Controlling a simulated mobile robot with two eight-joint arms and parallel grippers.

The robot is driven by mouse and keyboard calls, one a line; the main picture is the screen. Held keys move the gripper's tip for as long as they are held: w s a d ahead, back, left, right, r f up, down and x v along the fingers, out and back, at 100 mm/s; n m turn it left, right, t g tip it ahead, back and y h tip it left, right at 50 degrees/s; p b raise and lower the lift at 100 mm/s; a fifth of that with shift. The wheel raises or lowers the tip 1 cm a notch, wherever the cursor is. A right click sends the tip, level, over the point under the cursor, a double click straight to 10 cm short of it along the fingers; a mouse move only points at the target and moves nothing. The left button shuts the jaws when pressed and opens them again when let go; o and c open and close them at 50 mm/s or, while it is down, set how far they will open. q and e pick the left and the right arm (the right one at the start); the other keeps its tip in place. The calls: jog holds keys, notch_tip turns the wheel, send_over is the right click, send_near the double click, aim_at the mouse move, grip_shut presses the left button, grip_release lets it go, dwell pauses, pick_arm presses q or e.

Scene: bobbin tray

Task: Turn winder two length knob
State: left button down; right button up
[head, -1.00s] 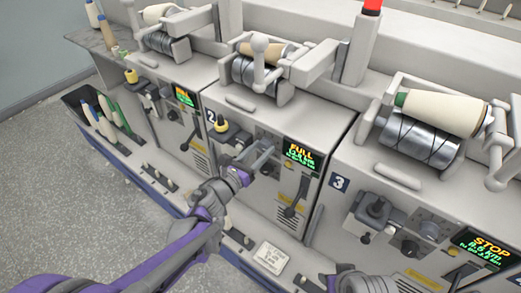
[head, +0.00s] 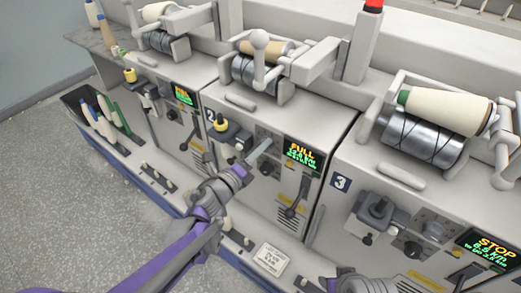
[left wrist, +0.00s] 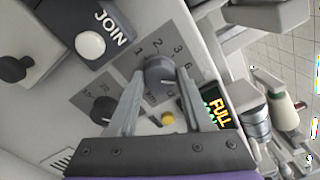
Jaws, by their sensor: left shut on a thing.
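Winder two (head: 210,116) is the middle unit, with a lit display (head: 303,153) reading FULL. In the left wrist view, a round grey knob (left wrist: 160,72) sits on a dial plate with numbers around it, among them 1, 2, 3 and 6. My left gripper (head: 260,148) is at winder two's front panel, left of the display. The left wrist view shows its fingers (left wrist: 158,85) shut on the knob, one on each side. The lower part of the knob's plate is partly hidden between the fingers. A grey part of my right arm shows at the bottom edge; its fingers are not clear.
A black lever (head: 296,200) hangs below the display. Winder three (head: 340,183), showing STOP, stands to the right. Grey floor is open at left.

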pick_arm(q)
jog(key=n+b, duration=0.4)
jog(key=n, duration=2.3)
jog(key=shift+f+n+b, duration=0.15)
jog(key=shift+n+b, duration=0.15)
jog(key=shift+b, duration=0.05)
jog(key=shift+c, duration=1.6)
grip_release()
jog(key=shift+s, duration=0.1)
jog(key=p+v, duration=0.1)
jog(key=v, duration=0.9)
jog(key=shift+s+a+p, duration=0.2)
jog(key=shift+s+p, duration=0.1)
